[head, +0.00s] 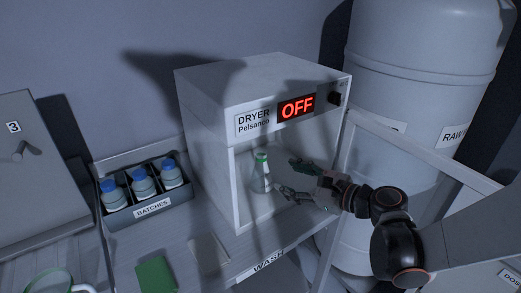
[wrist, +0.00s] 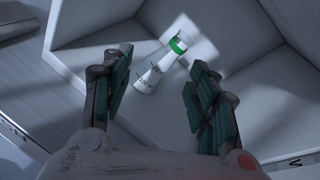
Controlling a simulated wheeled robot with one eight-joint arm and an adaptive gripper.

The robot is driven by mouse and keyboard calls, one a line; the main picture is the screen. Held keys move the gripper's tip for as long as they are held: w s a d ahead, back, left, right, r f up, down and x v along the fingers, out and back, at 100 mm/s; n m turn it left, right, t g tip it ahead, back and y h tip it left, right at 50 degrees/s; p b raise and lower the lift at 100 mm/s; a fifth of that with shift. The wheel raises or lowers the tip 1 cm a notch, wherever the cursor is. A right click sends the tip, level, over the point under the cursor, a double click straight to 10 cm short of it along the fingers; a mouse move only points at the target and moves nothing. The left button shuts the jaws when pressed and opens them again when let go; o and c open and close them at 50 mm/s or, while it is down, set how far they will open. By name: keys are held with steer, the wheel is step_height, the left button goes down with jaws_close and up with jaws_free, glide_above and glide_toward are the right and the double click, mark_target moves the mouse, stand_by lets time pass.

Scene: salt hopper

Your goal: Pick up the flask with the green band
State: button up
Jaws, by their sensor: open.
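The flask with the green band (head: 261,174) stands inside the open dryer (head: 220,125), near the left part of its chamber. My gripper (head: 287,176) is open in front of the dryer, to the right of the flask. In the wrist view my gripper (wrist: 158,85) has its fingers spread wide, and the flask shows in the gap between them, beyond the fingertips. The gripper looks empty.
The dryer's display (head: 297,107) reads OFF. A BATCHES rack (head: 152,209) with blue-capped bottles stands to the left. A green item (head: 156,275) lies at the front. A large tank (head: 425,90) and a pale frame bar (head: 425,152) stand at the right.

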mark_target(266, 156)
steer(key=w+a+m, duration=0.1)
steer(key=w+m, duration=0.1)
steer(key=w+a+m+t+y, duration=0.1)
steer(key=w+a, duration=0.1)
steer(key=w, duration=0.1)
steer(key=w+a+m+t, duration=0.1)
steer(key=w+m, duration=0.1)
steer(key=shift+w+a+f+m+y, duration=0.2)
steer(key=shift+w+m+y, duration=0.1)
steer(key=shift+y, duration=0.1)
steer(key=shift+b+x, duration=0.9)
steer(key=shift+x, duration=2)
steer(key=shift+w+d, duration=0.1)
steer(key=shift+r, duration=0.1)
jaws_close()
